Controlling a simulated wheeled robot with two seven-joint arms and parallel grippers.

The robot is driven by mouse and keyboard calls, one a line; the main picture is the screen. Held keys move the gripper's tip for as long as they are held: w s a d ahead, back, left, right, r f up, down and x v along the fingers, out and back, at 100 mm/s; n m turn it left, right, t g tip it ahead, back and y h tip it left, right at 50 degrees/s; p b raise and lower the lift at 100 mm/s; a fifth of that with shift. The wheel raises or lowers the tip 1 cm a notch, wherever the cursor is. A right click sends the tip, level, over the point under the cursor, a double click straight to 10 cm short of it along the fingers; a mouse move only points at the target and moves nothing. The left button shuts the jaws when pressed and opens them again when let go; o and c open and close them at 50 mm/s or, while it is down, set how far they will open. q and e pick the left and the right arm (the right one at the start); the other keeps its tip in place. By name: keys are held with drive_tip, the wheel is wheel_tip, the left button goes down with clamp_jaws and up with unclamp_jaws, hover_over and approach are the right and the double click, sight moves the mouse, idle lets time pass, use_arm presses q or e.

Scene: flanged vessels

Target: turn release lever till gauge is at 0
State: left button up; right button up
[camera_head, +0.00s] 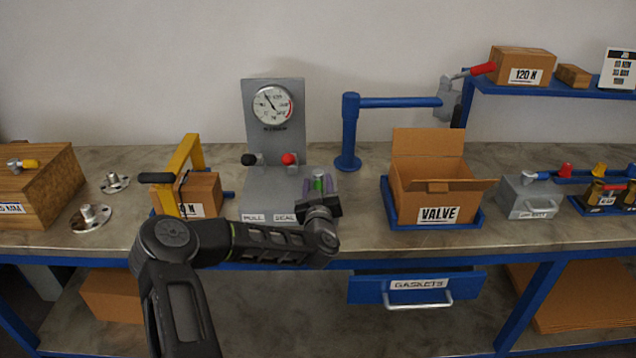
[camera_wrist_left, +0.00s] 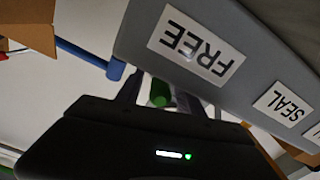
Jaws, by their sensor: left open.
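A grey gauge stand (camera_head: 275,190) stands on the bench with a round white gauge (camera_head: 272,106) at its top. The needle seems to point up and left; I cannot read the value. A black knob (camera_head: 249,160) and a red knob (camera_head: 289,159) sit on the stand. A green-ended lever (camera_head: 318,184) is at its right side; the left wrist view shows the green end (camera_wrist_left: 160,92) by the FREE label (camera_wrist_left: 196,46). My left gripper (camera_head: 319,188) is open, its fingers on either side of the green end; contact cannot be told. My right gripper is not in view.
A yellow-framed clamp with a box (camera_head: 200,190) stands left of the stand. A blue post with an arm (camera_head: 349,135) stands behind right. The VALVE box (camera_head: 440,188) is further right. An open GASKETS drawer (camera_head: 418,288) juts out below the bench.

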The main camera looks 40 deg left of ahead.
use_arm(q)
clamp_jaws()
idle(0.5)
idle(1.0)
